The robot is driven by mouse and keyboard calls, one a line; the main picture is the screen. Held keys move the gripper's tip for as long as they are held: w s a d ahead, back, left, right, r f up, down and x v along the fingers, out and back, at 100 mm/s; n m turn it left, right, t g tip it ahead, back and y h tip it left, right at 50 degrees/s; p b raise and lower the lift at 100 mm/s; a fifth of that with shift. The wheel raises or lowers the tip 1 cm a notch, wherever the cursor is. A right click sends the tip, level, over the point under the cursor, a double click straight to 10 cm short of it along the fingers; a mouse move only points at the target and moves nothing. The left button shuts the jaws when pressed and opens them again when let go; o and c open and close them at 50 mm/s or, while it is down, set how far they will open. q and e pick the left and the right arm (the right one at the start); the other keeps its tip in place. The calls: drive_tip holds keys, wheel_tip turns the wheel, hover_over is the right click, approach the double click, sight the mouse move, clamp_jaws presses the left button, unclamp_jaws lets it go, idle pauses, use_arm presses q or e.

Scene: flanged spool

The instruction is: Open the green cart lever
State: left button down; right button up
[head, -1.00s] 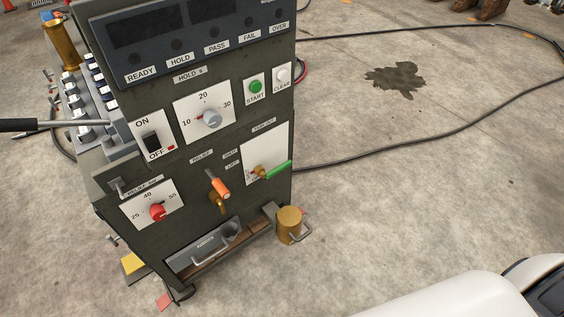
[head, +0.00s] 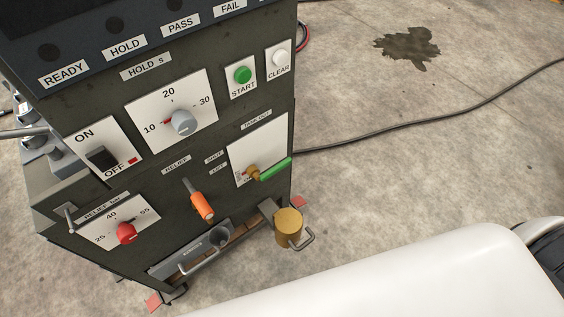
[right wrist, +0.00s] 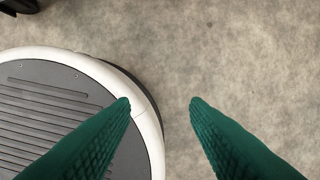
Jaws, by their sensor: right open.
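The green lever (head: 275,169) is on a white plate (head: 243,160) at the lower right of the cart's dark front panel (head: 215,150) in the head view. It sits on a brass valve (head: 251,173) and points right, slightly upward, past the panel's right edge. In the right wrist view my right gripper (right wrist: 160,102) is open, with two green ridged fingers and nothing between them. It hangs over bare floor and my base, and the lever is not in that view. Neither gripper shows in the head view; a white arm part of mine fills the lower right.
An orange-handled lever (head: 202,206), a red knob (head: 126,233) and a grey knob (head: 184,121) share the panel. A brass cylinder (head: 288,228) with a handle stands out low at the right. A black cable (head: 430,136) crosses the floor.

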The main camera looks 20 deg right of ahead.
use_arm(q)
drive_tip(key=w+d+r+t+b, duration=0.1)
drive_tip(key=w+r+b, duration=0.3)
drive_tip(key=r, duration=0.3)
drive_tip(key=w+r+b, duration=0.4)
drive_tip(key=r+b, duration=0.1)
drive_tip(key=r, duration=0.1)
use_arm(e)
drive_tip(key=w+d+r+t, duration=0.1)
drive_tip(key=w+r+t, duration=0.1)
drive_tip(key=w+r, duration=0.45)
drive_tip(key=w+r+t, duration=0.1)
drive_tip(key=w+r, duration=0.3)
drive_tip(key=r, duration=0.5)
drive_tip(key=n+t+y+b, duration=0.1)
drive_tip(key=n+t+y, duration=0.5)
drive_tip(key=n+t, duration=1)
approach(283, 168)
drive_tip(key=w+a+r+n+g, duration=0.1)
drive_tip(key=w, duration=0.2)
drive_tip(key=w+a+r+n+g, duration=0.1)
drive_tip(key=w, duration=0.2)
drive_tip(key=w+a+r+n+g, duration=0.1)
drive_tip(key=w, duration=0.3)
drive_tip(key=shift+r+n+g, duration=0.2)
drive_tip(key=shift+n+g, duration=0.2)
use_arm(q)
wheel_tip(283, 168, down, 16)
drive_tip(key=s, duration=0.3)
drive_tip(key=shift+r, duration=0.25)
